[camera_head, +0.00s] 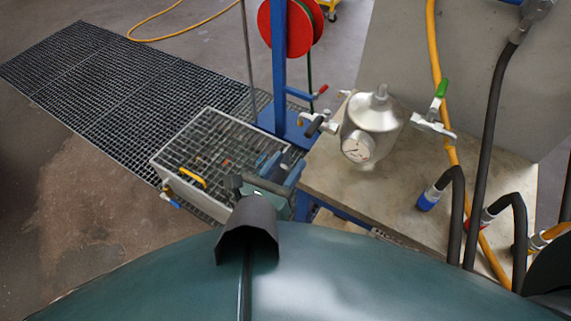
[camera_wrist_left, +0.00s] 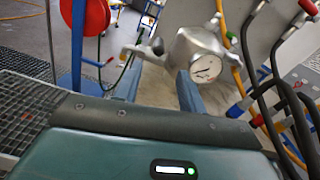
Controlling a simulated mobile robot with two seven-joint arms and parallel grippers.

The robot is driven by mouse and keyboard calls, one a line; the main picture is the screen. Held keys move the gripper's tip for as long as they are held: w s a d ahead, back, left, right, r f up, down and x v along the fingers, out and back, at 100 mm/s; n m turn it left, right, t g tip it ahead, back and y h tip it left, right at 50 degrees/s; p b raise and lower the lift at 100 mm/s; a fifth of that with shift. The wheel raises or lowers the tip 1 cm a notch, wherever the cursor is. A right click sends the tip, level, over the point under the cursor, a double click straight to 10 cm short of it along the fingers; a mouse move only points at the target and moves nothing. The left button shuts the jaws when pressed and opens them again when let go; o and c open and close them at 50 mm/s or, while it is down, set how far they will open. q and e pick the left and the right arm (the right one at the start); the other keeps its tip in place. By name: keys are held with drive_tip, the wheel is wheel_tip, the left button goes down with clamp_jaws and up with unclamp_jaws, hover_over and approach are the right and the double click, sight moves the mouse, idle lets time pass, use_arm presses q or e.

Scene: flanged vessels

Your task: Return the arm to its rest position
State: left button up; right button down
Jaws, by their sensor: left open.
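My left gripper (camera_head: 283,168) is low in the middle of the head view, beside the right edge of the wire basket. In the left wrist view its two blue-grey fingers (camera_wrist_left: 157,80) stand apart with nothing between them. A silver flanged vessel (camera_head: 382,113) with a round white gauge (camera_head: 358,147) stands on the bench, up and to the right of the gripper and apart from it. The vessel also shows in the left wrist view (camera_wrist_left: 190,45), beyond the fingers. My right gripper is in neither view.
A wire basket (camera_head: 160,166) with a yellow handle stands left of the gripper. A blue post (camera_head: 279,75) with a red reel (camera_head: 288,28) rises behind it. The bench top (camera_head: 345,198), black hoses (camera_head: 489,120) and a yellow hose (camera_head: 434,50) lie right. Floor (camera_head: 75,210) is open at left.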

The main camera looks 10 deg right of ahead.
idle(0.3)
use_arm(q)
drive_tip(key=s+a+n+g+y, duration=0.1)
drive_tip(key=a+n+g+y, duration=0.1)
drive_tip(key=a+n+y, duration=1.55)
drive_tip(key=s+a+f+n+g+h, duration=0.2)
drive_tip(key=s+a+n+g+h, duration=0.25)
drive_tip(key=s+n, duration=0.55)
drive_tip(key=s+a+f+n+g+h, duration=0.3)
drive_tip(key=s+n+g, duration=0.3)
drive_tip(key=n, duration=0.6)
drive_tip(key=w+d+f+m+t+h, duration=0.1)
drive_tip(key=w+d+f+t+h, duration=0.1)
drive_tip(key=w+d+f+t, duration=0.2)
drive_tip(key=shift+w+d+f+t+h, duration=0.3)
drive_tip(key=shift+d+f+t, duration=0.85)
drive_tip(key=shift+f+t, duration=0.75)
drive_tip(key=shift+r+t, duration=0.25)
drive_tip(key=shift+r, duration=0.05)
